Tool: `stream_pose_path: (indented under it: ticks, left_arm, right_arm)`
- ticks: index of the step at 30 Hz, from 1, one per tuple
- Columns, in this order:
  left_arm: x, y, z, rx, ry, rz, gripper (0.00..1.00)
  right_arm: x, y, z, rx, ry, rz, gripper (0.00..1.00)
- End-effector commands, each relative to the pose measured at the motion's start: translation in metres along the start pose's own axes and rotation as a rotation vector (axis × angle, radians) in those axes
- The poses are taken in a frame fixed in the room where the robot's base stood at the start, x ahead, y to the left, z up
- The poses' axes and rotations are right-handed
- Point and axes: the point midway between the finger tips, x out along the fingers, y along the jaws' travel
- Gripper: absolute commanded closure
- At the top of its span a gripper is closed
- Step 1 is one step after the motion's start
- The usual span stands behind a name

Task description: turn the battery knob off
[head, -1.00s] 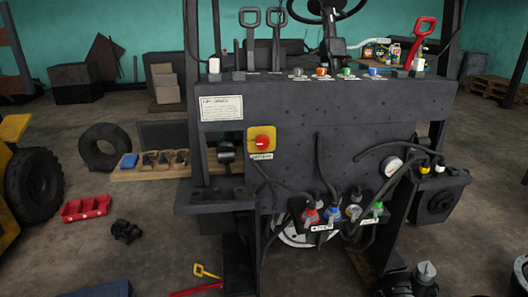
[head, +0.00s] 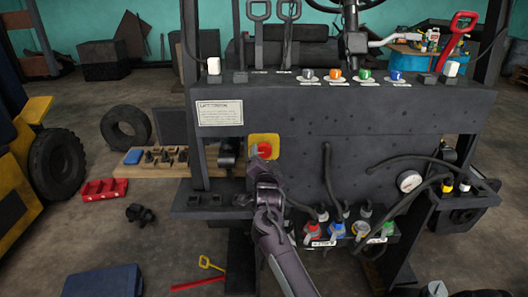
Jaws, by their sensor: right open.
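The battery knob (head: 264,148) is red and sits on a yellow plate (head: 256,139) on the front of the dark forklift panel. My right gripper (head: 262,160) reaches up from below and is open, just in front of the knob. It covers the lower part of the knob and plate, and the label under them is hidden. I cannot tell whether the fingers touch the knob. The knob's exact angle is hard to see. My left gripper is not in view.
Black cables (head: 328,180) hang right of the knob, down to several coloured connectors (head: 337,228) below. A black lever (head: 229,155) is close on the left. A gauge (head: 409,181) is at the right. A wooden board (head: 140,170) with small parts lies further left.

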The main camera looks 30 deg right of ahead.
Motion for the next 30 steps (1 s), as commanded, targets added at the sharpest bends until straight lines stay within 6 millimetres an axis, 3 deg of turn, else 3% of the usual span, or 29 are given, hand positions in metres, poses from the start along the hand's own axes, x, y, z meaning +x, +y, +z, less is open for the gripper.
stream_pose_path:
  ticks: [6, 18, 28, 30]
  left_arm:
    - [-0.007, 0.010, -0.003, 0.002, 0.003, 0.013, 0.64]
    - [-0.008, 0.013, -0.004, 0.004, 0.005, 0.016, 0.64]
    - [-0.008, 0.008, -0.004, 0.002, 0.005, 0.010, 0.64]
    - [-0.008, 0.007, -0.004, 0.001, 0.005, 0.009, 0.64]
  right_arm:
    - [0.025, -0.001, 0.000, -0.002, -0.001, -0.001, 0.31]
    - [0.031, 0.000, 0.000, -0.002, 0.000, -0.001, 0.31]
    - [0.031, 0.000, 0.001, -0.002, -0.001, -0.001, 0.75]
    - [0.031, 0.000, 0.001, -0.002, -0.001, -0.001, 0.76]
